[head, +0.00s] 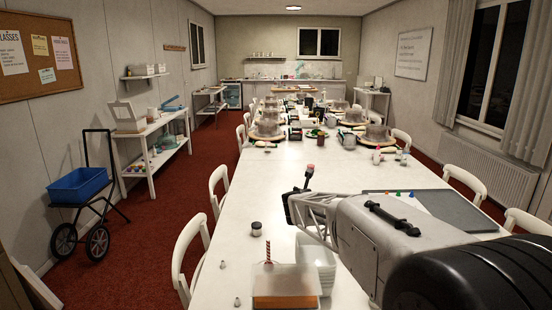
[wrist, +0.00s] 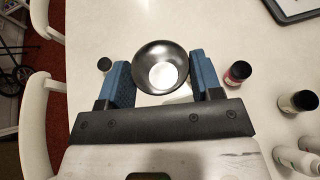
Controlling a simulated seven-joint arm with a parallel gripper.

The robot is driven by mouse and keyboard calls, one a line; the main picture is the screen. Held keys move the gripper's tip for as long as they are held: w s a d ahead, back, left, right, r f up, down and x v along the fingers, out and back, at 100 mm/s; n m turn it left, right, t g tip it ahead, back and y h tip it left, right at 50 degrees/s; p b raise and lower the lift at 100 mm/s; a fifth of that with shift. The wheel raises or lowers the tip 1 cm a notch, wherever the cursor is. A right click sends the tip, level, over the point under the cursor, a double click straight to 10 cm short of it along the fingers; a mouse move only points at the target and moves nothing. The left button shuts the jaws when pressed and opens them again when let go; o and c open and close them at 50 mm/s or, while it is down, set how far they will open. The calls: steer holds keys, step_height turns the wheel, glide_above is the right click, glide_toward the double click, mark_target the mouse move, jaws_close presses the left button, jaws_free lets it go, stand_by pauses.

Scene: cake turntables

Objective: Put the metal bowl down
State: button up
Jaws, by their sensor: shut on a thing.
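In the wrist view, the metal bowl (wrist: 143,63) is a small, round, dark grey bowl with a shiny rim and a pale patch at its bottom. My gripper (wrist: 161,64) has one blue finger on each side of it and is shut on it. The bowl's opening faces the camera. I cannot tell how far its base is from the white table (wrist: 118,28). In the head view, my arm hides the fingers and the bowl.
In the wrist view, a dark-lidded jar (wrist: 104,64) stands left of the bowl and a red-labelled jar (wrist: 238,72) right, with another jar (wrist: 300,101) beyond. A dark tray (head: 452,209) lies at right. Cake turntables crowd the far table; the near-left top is fairly clear.

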steer(key=s+d+r+n+y, duration=0.1)
steer(key=d+r+n+y, duration=0.1)
steer(key=d, duration=0.6)
steer(key=shift+s+d+r+y, duration=0.15)
steer(key=shift+r+y, duration=0.15)
steer(key=shift+r, duration=0.6)
steer(key=shift+r, duration=0.1)
steer(key=shift+r, duration=2.35)
steer(key=s+d+m+h, duration=0.4)
steer(key=s+d, duration=0.3)
steer(key=d, duration=0.3)
steer(key=shift+s+g+h, duration=0.15)
steer(key=shift+g+h, duration=0.25)
steer(key=shift+h, duration=0.1)
steer(key=shift+s+d, duration=0.2)
steer(key=shift+s, duration=0.05)
step_height(320, 180, down, 27)
steer(key=shift+f, duration=0.1)
steer(key=shift+f, duration=3.3)
